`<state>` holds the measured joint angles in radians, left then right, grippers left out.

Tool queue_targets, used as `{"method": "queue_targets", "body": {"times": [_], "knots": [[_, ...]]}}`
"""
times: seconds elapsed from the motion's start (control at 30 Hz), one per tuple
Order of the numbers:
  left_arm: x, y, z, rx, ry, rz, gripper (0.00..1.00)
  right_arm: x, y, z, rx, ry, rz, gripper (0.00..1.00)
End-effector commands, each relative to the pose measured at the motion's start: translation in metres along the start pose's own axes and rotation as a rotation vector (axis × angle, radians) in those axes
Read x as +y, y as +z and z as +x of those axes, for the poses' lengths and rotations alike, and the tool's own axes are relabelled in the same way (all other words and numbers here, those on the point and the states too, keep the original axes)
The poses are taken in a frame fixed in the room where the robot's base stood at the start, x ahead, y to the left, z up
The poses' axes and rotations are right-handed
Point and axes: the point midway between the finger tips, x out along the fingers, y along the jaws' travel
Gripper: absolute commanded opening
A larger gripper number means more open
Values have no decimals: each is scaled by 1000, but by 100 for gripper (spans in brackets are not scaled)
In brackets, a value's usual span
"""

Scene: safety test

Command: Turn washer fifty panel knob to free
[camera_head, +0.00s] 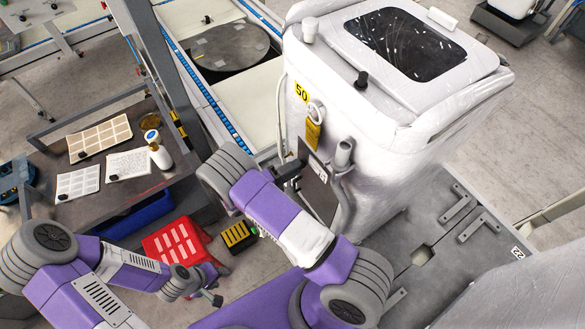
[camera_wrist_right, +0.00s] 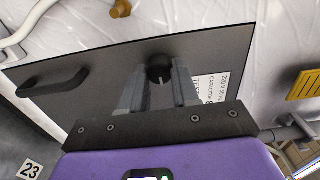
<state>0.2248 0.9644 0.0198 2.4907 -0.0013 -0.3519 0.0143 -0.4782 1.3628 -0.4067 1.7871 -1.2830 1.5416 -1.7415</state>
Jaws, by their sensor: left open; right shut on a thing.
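The washer (camera_head: 400,120) is a large white machine with a yellow 50 label (camera_head: 301,91) on its edge. Its dark side panel (camera_head: 318,190) carries a white printed label and, in the right wrist view, a black handle (camera_wrist_right: 52,88). The black round knob (camera_wrist_right: 159,68) is on this panel, with a light mark on its face. My right gripper (camera_wrist_right: 158,88) is shut on the knob, one finger on each side. In the head view my right gripper (camera_head: 291,171) is at the panel and hides the knob. My left gripper (camera_head: 212,292) is open and empty at the lower left, away from the washer.
A grey workbench (camera_head: 105,205) at left holds papers and a white bottle (camera_head: 159,152). A red box (camera_head: 168,246) and a yellow-black case (camera_head: 238,236) lie low near my arms. A pipe (camera_head: 342,160) runs beside the panel. A grey plate marked 22 (camera_head: 430,235) lies right.

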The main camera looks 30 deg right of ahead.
Motion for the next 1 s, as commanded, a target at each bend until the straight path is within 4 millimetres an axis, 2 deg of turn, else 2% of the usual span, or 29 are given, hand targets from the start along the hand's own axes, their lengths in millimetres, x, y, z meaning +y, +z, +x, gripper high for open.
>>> {"method": "queue_targets", "body": {"times": [0.2,0.23,0.37,0.73,1.0], "knots": [[0,0,0,0,0,0,43,0,0,0,0,0,-1,0],[0,0,0,0,0,0,43,0,0,0,0,0,-1,35],[0,0,0,0,0,0,43,0,0,0,0,0,-1,55],[0,0,1,0,0,0,43,0,0,-5,-1,0,1,56],[-3,0,8,0,0,0,43,2,0,-49,-4,1,1,56]]}}
